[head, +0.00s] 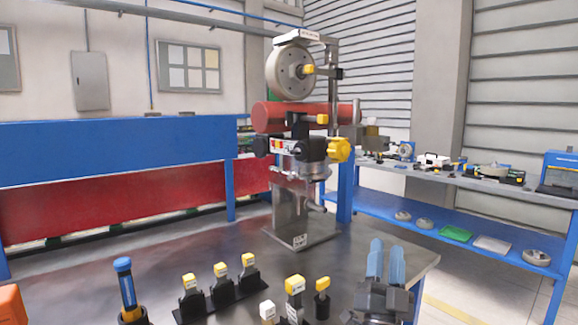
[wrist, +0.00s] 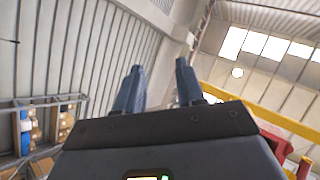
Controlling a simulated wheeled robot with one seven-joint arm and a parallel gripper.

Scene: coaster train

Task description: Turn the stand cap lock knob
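The stand (head: 290,208) rises from the dark table, with a grey wheel (head: 290,73) at its top and a red cylinder (head: 270,117) across its middle. A large yellow lobed knob (head: 338,150) sits on its right side. Smaller yellow knobs show above it, one near the red cylinder (head: 322,119) and one at the wheel (head: 308,69). I cannot tell which is the cap lock knob. My gripper (head: 386,247) is low and right of the stand, apart from it. Its blue fingers stand apart and empty, also in the wrist view (wrist: 157,70); no knob shows there.
The table (head: 235,262) holds a row of yellow-topped tools (head: 221,283), a blue-handled tool (head: 125,285) and other yellow-topped pieces (head: 294,288) at the front. A blue bench (head: 450,215) stands behind at right. The space between my gripper and the stand looks clear.

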